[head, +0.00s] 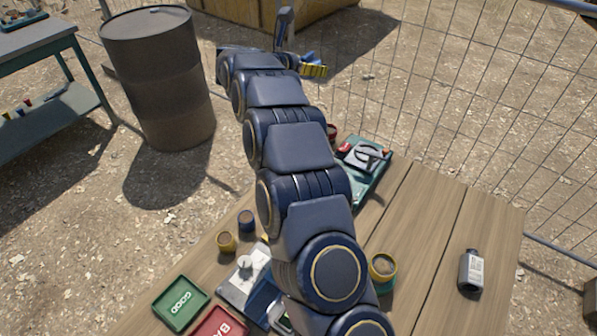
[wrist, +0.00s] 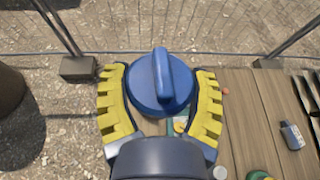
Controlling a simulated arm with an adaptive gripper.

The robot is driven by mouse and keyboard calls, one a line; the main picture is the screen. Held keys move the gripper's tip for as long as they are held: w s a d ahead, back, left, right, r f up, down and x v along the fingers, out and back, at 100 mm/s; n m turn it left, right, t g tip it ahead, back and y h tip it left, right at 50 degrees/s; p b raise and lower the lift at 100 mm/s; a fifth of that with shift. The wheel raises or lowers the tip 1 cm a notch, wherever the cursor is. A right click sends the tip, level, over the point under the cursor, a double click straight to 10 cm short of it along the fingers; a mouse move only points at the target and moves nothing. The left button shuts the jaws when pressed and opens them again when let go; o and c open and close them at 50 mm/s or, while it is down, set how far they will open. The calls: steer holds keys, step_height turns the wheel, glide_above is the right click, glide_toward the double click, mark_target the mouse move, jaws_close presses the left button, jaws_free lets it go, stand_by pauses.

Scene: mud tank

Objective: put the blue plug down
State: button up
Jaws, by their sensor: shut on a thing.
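The blue plug (wrist: 178,88) is a round disc with a raised bar-shaped handle across its top. It shows in the wrist view between the yellow ribbed fingers of my gripper (wrist: 161,74), which are shut on it. In the head view my gripper (head: 313,69) is past the far end of the wooden table (head: 440,235), up near the wire fence. There my arm hides most of the gripper, and I cannot clearly make out the plug. The plug is held in the air; its underside is hidden.
On the table are a green GOOD tray (head: 181,303), a red BAD tray (head: 217,325), small yellow (head: 226,242) and blue (head: 247,221) cups, a yellow-rimmed jar (head: 382,268) and a dark bottle (head: 471,272). A tool tray (head: 372,185) lies at the far end. The table's right half is mostly clear.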

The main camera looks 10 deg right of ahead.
steer(key=shift+s+a+f+m+g+h, duration=0.2)
steer(key=shift+s+a+f, duration=0.1)
steer(key=shift+a, duration=0.3)
steer(key=shift+s+a+f+m+g+h, duration=0.1)
steer(key=shift+s+a+f+g, duration=0.15)
steer(key=shift+a, duration=0.3)
step_height(320, 180, down, 30)
steer(key=shift+r, duration=0.15)
steer(key=o, duration=0.8)
steer(key=shift+f, duration=0.2)
steer(key=shift+r, duration=0.1)
